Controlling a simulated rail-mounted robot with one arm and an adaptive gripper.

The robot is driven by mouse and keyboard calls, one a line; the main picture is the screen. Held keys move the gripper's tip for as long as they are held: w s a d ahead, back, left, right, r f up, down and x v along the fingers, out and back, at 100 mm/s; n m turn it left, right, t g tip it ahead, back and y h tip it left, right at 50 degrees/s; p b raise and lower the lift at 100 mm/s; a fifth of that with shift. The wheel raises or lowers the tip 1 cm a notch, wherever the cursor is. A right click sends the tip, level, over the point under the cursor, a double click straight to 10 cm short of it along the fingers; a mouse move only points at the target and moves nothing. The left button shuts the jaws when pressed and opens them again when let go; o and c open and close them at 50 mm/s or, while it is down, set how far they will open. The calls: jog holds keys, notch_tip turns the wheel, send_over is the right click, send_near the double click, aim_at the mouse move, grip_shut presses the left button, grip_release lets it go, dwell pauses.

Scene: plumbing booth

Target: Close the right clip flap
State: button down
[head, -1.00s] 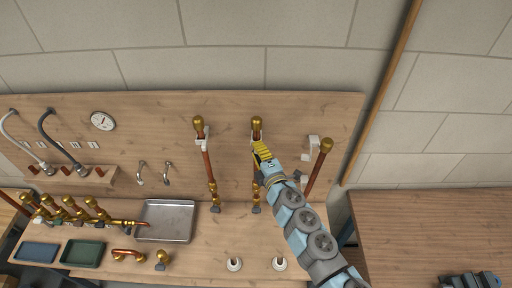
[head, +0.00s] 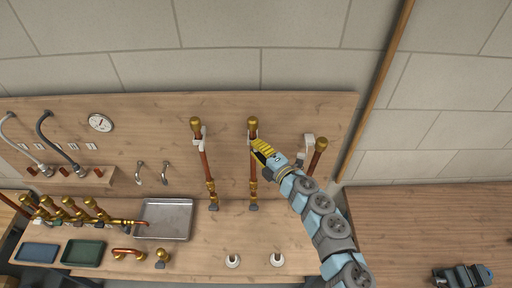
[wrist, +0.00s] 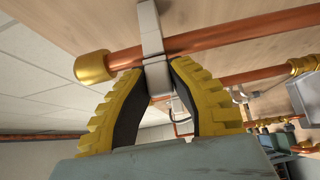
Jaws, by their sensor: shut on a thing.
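My gripper (head: 258,146) is at the upper part of the middle copper pipe (head: 254,172), just below its brass cap (head: 253,124). In the wrist view, my yellow ribbed fingers (wrist: 160,65) are shut on the white clip flap (wrist: 157,76), which hangs down past the near copper pipe (wrist: 210,38). The white band (wrist: 150,20) passes across this pipe beside its brass cap (wrist: 92,66). The fingertips are close under the pipe, and I cannot tell whether they touch it. Another white clip (head: 307,141) is on the board at the right, beside a brass-capped pipe (head: 317,158).
A left copper pipe (head: 205,160) stands beside the middle one. A metal tray (head: 165,218), a green tray (head: 83,253) and brass valves (head: 70,206) are on the bench to the left. Two white fittings, one at the right (head: 277,260), are near the front. The wall above is bare.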

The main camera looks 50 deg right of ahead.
jog(key=shift+f, duration=0.1)
dwell(0.3)
jog(key=c, duration=0.9)
grip_release()
jog(key=shift+s, duration=0.1)
jog(key=shift+s+a, duration=0.3)
jog(key=shift+s, duration=1.65)
jog(key=shift+s+a, duration=0.3)
jog(key=shift+s, duration=1.6)
jog(key=shift+s+a, duration=0.3)
jog(key=shift+s, duration=1.65)
